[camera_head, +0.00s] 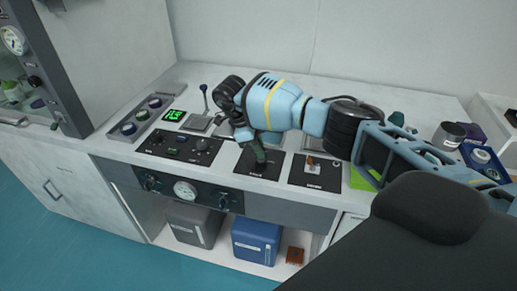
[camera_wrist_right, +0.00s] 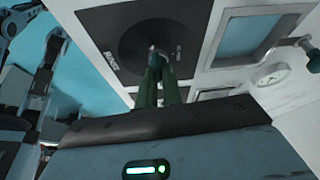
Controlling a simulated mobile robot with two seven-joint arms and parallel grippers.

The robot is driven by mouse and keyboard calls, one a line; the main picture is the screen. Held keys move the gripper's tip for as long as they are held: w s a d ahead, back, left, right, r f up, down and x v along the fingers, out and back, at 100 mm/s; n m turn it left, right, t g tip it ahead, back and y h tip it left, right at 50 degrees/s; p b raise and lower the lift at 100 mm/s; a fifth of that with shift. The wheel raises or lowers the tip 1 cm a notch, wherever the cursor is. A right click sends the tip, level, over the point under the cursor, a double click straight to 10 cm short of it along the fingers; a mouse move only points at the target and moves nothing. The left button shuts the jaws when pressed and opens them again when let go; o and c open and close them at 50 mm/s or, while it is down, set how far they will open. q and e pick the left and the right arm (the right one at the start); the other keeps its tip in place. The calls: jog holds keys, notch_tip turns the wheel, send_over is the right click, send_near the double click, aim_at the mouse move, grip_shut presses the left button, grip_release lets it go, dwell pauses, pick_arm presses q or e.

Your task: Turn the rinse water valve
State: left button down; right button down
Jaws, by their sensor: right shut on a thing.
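My right gripper (camera_head: 260,158) reaches in from the right over the counter, fingers pointing down at a square black panel (camera_head: 244,169). In the right wrist view its green fingers (camera_wrist_right: 157,72) are closed together on a small metal valve handle (camera_wrist_right: 153,51). The handle stands at the middle of a dark round plate (camera_wrist_right: 158,40). The fingers hide most of the handle, and its turned angle is hard to tell. My left gripper is not seen in the head view.
A second black panel with a small lever (camera_head: 313,165) lies just right of the gripper. To the left are a knob panel (camera_head: 180,146), a green display (camera_head: 173,115) and an upright lever (camera_head: 205,98). A pressure gauge (camera_head: 185,191) sits on the counter's front.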

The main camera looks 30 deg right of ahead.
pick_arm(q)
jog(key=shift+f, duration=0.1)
pick_arm(e)
jog(key=shift+m, duration=0.6)
jog(key=shift+y, duration=0.3)
jog(key=c, duration=1.6)
grip_release()
jog(key=shift+o, duration=0.2)
